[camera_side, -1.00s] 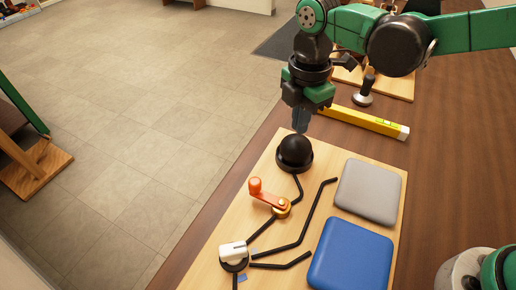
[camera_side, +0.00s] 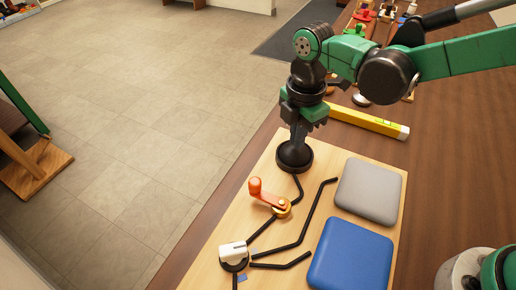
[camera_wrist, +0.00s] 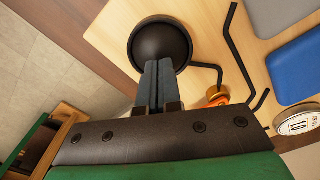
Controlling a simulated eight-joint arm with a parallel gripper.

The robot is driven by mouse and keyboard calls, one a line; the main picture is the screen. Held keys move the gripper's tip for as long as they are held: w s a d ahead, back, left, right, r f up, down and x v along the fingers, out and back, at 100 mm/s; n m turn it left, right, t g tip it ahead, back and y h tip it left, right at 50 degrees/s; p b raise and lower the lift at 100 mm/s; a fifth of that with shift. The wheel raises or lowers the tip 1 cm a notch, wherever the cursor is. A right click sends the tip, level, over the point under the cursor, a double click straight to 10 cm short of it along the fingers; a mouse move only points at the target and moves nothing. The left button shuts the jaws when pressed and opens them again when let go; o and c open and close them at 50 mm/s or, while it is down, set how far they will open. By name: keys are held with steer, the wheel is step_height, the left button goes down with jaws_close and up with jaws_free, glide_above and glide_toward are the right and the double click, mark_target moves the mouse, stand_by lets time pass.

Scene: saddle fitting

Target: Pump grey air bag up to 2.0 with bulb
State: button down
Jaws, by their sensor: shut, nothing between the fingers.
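The black bulb (camera_side: 295,158) sits at the far end of the wooden board. My gripper (camera_side: 297,141) is shut and empty, fingertips down on top of the bulb, which looks pressed low; the fingers hide part of it. In the wrist view the closed fingers (camera_wrist: 158,72) overlap the round bulb (camera_wrist: 160,40). The grey air bag (camera_side: 369,191) lies flat-looking on the board's right. A white round gauge (camera_wrist: 298,121) shows at the right of the wrist view; it seems to read 1.0, but the figures are small.
A blue air bag (camera_side: 350,256) lies nearer than the grey one. An orange-handled lever (camera_side: 268,196) and a white-knobbed selector (camera_side: 234,251) join black tubes on the board (camera_side: 215,275). A yellow level (camera_side: 368,121) lies beyond the board. Bare table is at the right.

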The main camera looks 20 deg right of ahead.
steer(key=shift+f, duration=0.25)
steer(key=shift+r, duration=1.95)
steer(key=shift+f, duration=0.1)
steer(key=shift+f, duration=1.85)
steer(key=shift+r, duration=1.95)
steer(key=shift+f, duration=0.1)
